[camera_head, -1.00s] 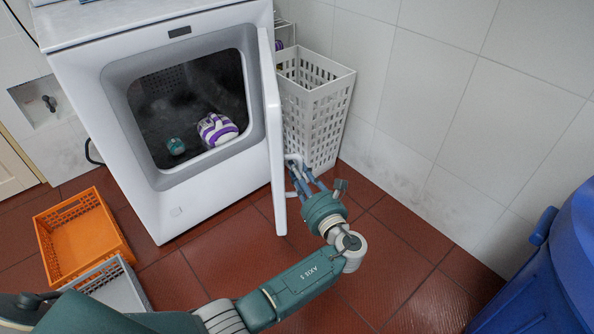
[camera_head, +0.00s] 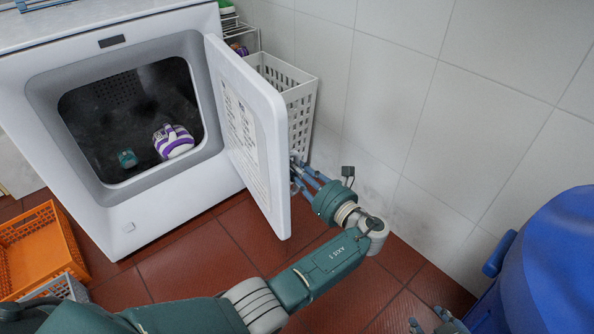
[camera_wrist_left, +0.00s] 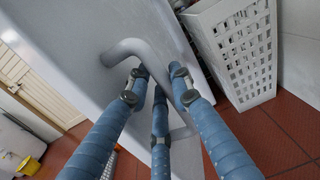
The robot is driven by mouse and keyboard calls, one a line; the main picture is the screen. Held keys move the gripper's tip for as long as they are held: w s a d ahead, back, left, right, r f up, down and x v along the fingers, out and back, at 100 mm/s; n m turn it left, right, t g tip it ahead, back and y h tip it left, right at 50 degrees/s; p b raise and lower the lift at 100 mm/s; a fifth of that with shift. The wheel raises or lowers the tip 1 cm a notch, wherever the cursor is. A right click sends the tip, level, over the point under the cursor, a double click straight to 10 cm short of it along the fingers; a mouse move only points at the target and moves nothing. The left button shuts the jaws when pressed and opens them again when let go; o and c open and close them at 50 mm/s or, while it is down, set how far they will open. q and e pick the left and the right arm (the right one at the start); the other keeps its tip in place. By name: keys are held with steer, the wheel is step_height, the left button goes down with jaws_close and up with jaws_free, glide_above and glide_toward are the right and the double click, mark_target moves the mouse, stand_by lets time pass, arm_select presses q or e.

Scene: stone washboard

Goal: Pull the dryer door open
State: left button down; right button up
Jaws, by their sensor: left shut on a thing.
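The white dryer door (camera_head: 262,135) stands partly open, hinged on the right side of the dryer (camera_head: 170,215), with its inner face showing. The dark drum opening (camera_head: 105,95) holds a purple-and-white item (camera_head: 173,142) and a small teal item (camera_head: 127,158). My left gripper (camera_head: 298,178) is at the door's outer side, partly hidden by the door edge. In the left wrist view its blue fingers (camera_wrist_left: 157,95) are closed around the grey door handle (camera_wrist_left: 128,48). Part of my right gripper (camera_head: 440,322) shows at the bottom edge, too cut off to read.
A tall white perforated basket (camera_head: 300,105) stands behind the door, close to the tiled wall (camera_head: 390,100). An orange crate (camera_head: 40,255) and a grey crate (camera_head: 70,290) sit on the floor at left. A blue bin (camera_head: 545,265) stands at right. Red floor lies between.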

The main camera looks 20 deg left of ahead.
arm_select(q)
steer(key=shift+w+d, duration=0.15)
steer(key=shift+w, duration=0.05)
arm_select(e)
steer(key=shift+w+d+r, duration=0.1)
steer(key=shift+w+r, duration=0.15)
steer(key=shift+w, duration=0.3)
arm_select(q)
steer(key=c, duration=1.6)
jaws_free()
steer(key=shift+o, duration=0.2)
